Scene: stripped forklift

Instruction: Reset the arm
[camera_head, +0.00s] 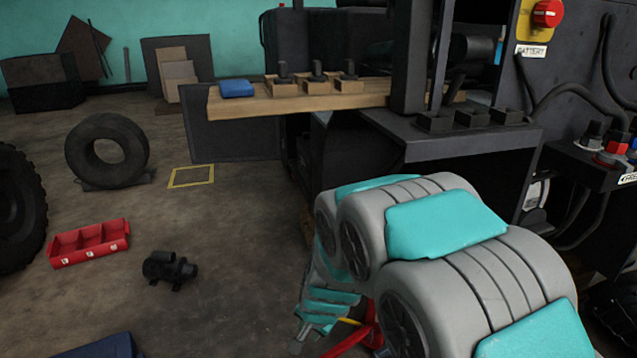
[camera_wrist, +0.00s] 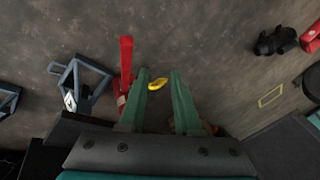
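My arm (camera_head: 445,225), grey with teal covers, reaches from the lower right and bends down toward the floor in the head view. In the wrist view my gripper (camera_wrist: 160,73) has two green fingers standing well apart, with nothing held between them. A small yellow object (camera_wrist: 158,84) shows in the gap between the fingers, seemingly lower down near the floor. A red bar-like object (camera_wrist: 126,68) is just left of the left finger; whether they touch is unclear.
The dark forklift (camera_head: 470,135) stands close on the right, with a wooden plank (camera_head: 300,102) bearing a blue item (camera_head: 237,88). A red tray (camera_head: 89,244), a black part (camera_head: 169,269) and a tyre (camera_head: 107,150) are on the floor. A grey-blue frame (camera_wrist: 80,82) stands left of the gripper.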

